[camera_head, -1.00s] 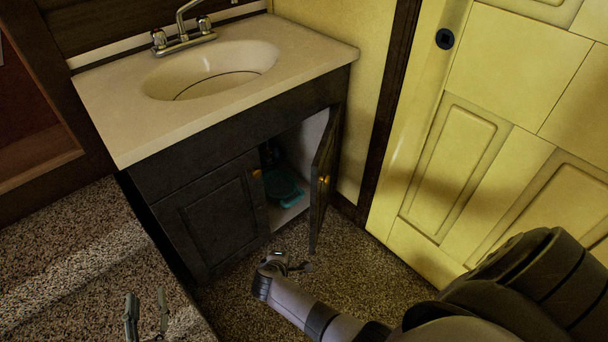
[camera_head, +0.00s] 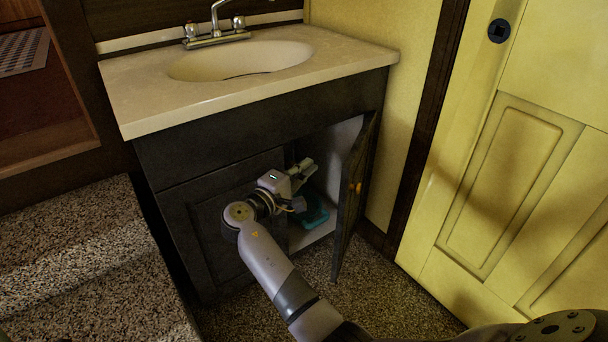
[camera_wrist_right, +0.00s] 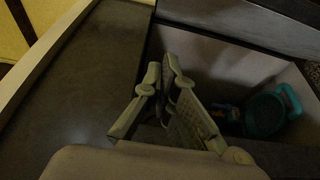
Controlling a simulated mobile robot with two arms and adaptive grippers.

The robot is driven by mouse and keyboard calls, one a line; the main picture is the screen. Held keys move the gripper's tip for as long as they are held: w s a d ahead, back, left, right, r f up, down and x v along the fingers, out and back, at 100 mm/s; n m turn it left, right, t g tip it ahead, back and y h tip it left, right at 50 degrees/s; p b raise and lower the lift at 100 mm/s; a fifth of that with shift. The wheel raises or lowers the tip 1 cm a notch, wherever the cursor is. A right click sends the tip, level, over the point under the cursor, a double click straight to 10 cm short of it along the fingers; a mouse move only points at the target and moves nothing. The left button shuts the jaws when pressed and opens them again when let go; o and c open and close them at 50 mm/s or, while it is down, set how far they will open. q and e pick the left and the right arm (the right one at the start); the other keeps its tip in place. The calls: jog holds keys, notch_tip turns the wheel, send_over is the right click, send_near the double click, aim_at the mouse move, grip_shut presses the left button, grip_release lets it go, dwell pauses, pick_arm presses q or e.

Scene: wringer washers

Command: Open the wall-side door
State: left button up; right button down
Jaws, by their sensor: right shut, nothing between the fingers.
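The wall-side door (camera_head: 349,215) of the dark sink cabinet stands partly open, swung out toward the yellow wall, with a brass knob (camera_head: 358,188) on it. My right gripper (camera_head: 304,168) is shut and empty at the cabinet opening, between the other door and the open door. My left gripper is out of view.
The other cabinet door (camera_head: 215,225) is closed, behind my right forearm. A teal item (camera_head: 314,212) lies inside the cabinet. The countertop (camera_head: 150,100) overhangs above. A yellow panelled door (camera_head: 520,190) stands at the right, and carpeted steps (camera_head: 85,250) are at the left.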

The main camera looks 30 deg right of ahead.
jog(key=d+b, duration=0.2)
jog(key=d, duration=0.6)
jog(key=shift+d, duration=0.2)
jog(key=shift+s, duration=0.15)
